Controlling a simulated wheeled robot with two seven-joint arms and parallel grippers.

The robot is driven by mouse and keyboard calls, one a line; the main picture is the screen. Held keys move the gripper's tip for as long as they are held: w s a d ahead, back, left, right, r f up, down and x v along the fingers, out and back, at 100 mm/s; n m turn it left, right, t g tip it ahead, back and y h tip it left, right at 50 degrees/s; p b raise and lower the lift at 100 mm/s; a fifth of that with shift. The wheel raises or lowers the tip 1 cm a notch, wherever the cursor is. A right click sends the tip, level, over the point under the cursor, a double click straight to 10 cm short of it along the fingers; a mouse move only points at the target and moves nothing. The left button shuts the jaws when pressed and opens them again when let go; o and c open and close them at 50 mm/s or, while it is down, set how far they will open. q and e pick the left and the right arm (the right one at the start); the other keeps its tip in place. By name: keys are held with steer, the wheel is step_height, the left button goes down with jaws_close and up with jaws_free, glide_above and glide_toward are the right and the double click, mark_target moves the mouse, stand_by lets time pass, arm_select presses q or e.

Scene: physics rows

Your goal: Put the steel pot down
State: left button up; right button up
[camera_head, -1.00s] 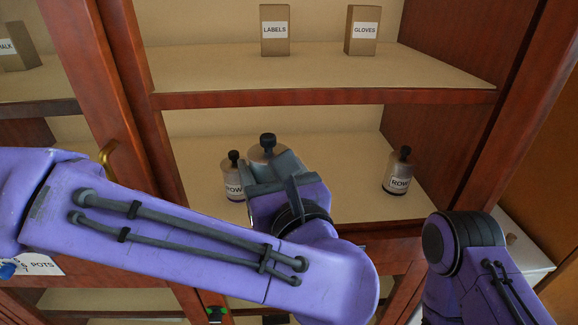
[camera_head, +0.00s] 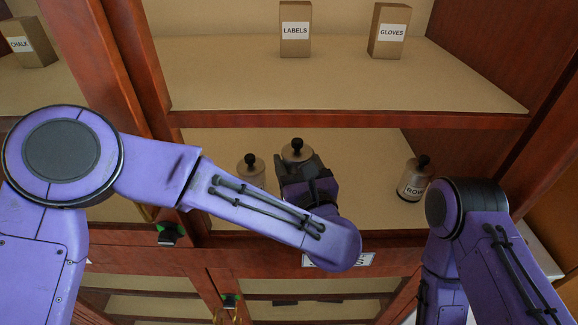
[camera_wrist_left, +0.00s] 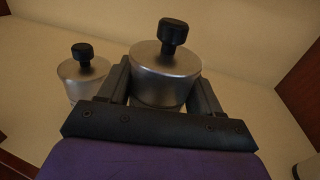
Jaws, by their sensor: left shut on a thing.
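The steel pot (camera_head: 297,152) with a black knob is at the lower shelf of the cabinet, partly hidden behind my left gripper (camera_head: 300,168). In the left wrist view the steel pot (camera_wrist_left: 165,78) sits between the two dark fingers of my left gripper (camera_wrist_left: 166,88), which is shut on it. Whether its base touches the shelf is hidden. My right arm (camera_head: 470,220) shows at the lower right; its gripper is not in view.
A second pot (camera_head: 251,170) stands close to the left of the held pot, also in the left wrist view (camera_wrist_left: 82,75). A labelled pot (camera_head: 414,180) stands at the right. Boxes marked LABELS (camera_head: 295,30) and GLOVES (camera_head: 389,30) stand on the upper shelf (camera_head: 330,85).

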arm_select(q)
steer(key=shift+w+a+f, duration=0.25)
steer(key=shift+w+f, duration=0.25)
steer(key=shift+f, duration=0.05)
step_height(320, 180, down, 3)
steer(key=shift+r+p, duration=0.1)
steer(key=shift+p, duration=0.55)
steer(key=shift+w+f, duration=0.15)
steer(key=shift+f, duration=0.15)
steer(key=shift+f+b, duration=0.15)
steer(key=shift+b, duration=0.15)
steer(key=o, duration=1.3)
